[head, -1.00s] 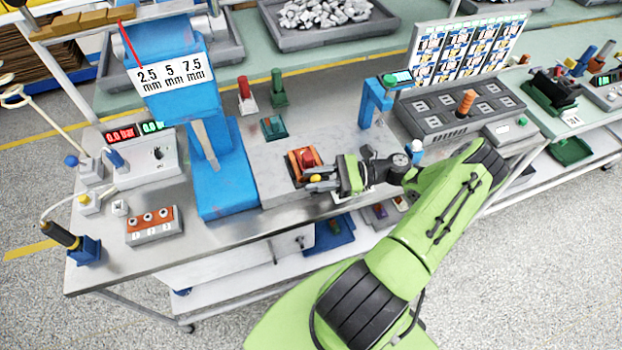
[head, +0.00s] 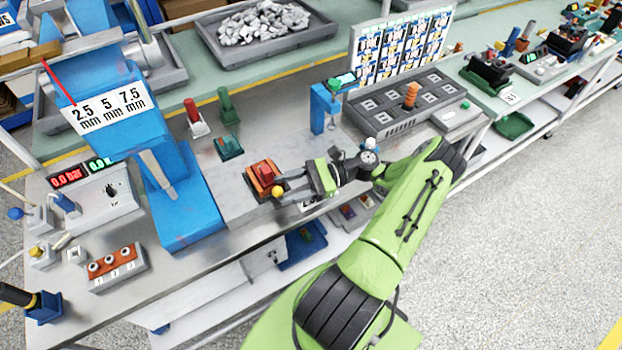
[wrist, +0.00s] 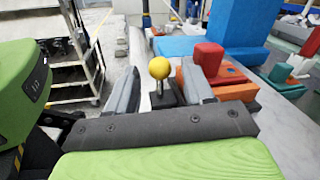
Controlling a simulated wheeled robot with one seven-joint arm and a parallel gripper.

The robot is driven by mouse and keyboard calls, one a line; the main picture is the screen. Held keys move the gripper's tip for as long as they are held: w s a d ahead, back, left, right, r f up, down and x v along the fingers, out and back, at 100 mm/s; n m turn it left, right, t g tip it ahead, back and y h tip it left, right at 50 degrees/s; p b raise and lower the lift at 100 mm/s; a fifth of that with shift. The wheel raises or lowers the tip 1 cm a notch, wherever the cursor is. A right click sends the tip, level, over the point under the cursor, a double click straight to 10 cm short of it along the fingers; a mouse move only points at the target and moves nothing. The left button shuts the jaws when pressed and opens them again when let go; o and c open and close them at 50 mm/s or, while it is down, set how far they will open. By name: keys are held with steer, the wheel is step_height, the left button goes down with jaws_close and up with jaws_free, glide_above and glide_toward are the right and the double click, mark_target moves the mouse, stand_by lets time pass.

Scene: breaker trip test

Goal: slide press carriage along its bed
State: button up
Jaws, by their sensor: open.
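The press carriage (head: 264,176) is an orange block with a red top, on the grey metal bed (head: 225,200) to the right of the blue press (head: 170,190). A yellow ball knob (head: 278,191) on a dark stem stands at its near right side. My gripper (head: 283,187) is at this knob. In the wrist view the knob (wrist: 159,68) stands between the two grey fingers of my open gripper (wrist: 160,88), with space visible on both sides. The red and orange carriage (wrist: 212,72) is just beyond the right finger, partly hidden by it.
A teal block (head: 228,147) and red and green handled pieces (head: 196,118) stand behind the carriage. A small blue stand (head: 323,108) and a grey socket panel (head: 405,103) are to the right. A gauge box (head: 95,195) and a three-button box (head: 117,268) are at left.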

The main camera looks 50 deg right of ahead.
steer(key=b+v, duration=0.1)
steer(key=v, duration=1.1)
steer(key=shift+s+d, duration=0.25)
steer(key=shift+d, duration=0.1)
